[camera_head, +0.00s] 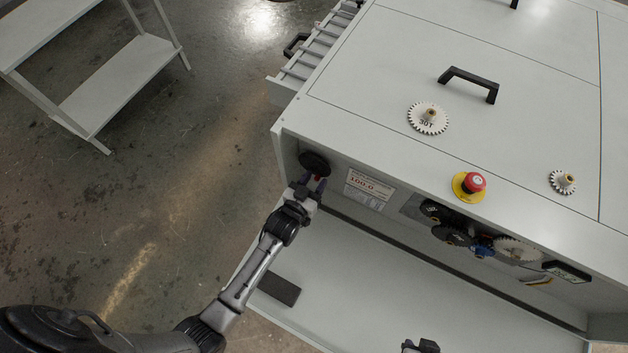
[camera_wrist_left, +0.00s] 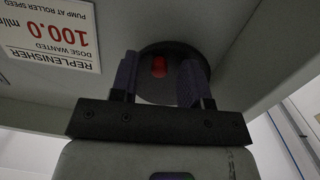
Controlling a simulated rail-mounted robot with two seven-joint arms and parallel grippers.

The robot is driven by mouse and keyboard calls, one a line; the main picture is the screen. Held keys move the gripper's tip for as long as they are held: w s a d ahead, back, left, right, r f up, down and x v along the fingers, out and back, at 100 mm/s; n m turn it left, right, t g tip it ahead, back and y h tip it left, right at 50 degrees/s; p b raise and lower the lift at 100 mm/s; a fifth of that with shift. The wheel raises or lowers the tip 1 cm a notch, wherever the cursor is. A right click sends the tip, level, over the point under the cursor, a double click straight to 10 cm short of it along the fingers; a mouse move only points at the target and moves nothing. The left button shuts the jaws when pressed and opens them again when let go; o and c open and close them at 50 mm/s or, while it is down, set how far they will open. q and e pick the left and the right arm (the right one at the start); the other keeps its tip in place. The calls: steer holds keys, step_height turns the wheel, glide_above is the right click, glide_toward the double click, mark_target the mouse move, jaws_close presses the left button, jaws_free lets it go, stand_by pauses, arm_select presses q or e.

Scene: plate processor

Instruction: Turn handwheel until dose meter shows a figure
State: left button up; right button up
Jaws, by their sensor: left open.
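The handwheel (camera_head: 314,163) is a black disc on the machine's front, near its left end. In the left wrist view the handwheel (camera_wrist_left: 191,62) sits behind the fingers, with a red part (camera_wrist_left: 158,67) between them. My left gripper (camera_head: 313,183) is open, its fingers on either side of the red part; contact cannot be told. A card (camera_head: 370,188) beside the wheel reads 100.0; in the left wrist view the card (camera_wrist_left: 50,32) says dose wanted. A small black-framed display (camera_head: 567,272) is at the right; its figure is unreadable. My right gripper (camera_head: 420,346) barely shows at the bottom edge.
Dark gears (camera_head: 453,235) and a pale gear (camera_head: 516,249) sit in a front recess. On top are a 30T gear (camera_head: 428,118), a smaller gear (camera_head: 562,182), a red stop button (camera_head: 473,183) and a black handle (camera_head: 469,84). A dark block (camera_head: 279,289) lies on the lower tray.

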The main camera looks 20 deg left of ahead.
arm_select(q)
steer(key=s+a+r+p, duration=0.1)
steer(key=s, duration=1.2)
steer(key=shift+s+a, duration=0.15)
steer(key=shift+s, duration=0.2)
